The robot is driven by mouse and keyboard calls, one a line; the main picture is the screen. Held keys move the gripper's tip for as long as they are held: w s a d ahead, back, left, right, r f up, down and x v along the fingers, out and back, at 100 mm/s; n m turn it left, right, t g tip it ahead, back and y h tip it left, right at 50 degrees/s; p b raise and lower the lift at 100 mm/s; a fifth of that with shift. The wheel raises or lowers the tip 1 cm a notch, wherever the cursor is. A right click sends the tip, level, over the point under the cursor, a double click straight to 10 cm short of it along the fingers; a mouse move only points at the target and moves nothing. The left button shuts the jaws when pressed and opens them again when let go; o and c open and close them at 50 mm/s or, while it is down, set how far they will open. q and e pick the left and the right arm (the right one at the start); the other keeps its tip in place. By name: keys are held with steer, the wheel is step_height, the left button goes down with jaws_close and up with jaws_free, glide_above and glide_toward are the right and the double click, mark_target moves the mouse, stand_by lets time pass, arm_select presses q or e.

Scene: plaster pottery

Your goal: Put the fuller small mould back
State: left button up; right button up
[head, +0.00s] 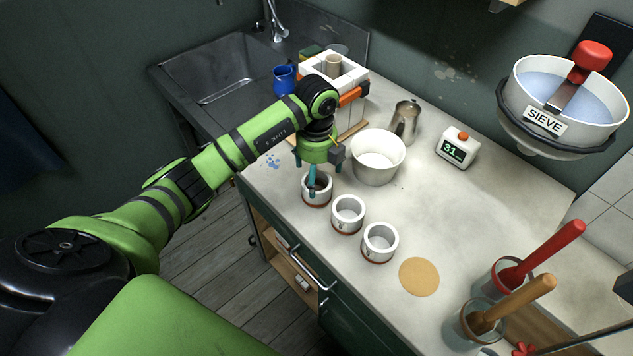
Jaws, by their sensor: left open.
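Three small white moulds with red-brown bases stand in a slanting row on the counter: a far one (317,197), a middle one (348,222) and a near one (380,250). My left gripper (314,188) is open and points down at the far mould. Its fingers overlap that mould's rim, and I cannot tell whether they touch it. The gripper hides part of the far mould's opening. The middle and near moulds look pale inside, and their fill levels are hard to compare. My right gripper is not in view.
A white bucket (377,160) stands close right of the gripper. Behind are a large white block mould (336,72), a metal jug (405,120) and a timer (456,147). A round tan mat (419,277) lies bare. A sieve bowl (520,95) overhangs the right side.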

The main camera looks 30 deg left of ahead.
arm_select(q)
step_height(320, 180, up, 9)
steer(key=b, duration=0.1)
steer(key=shift+b, duration=0.3)
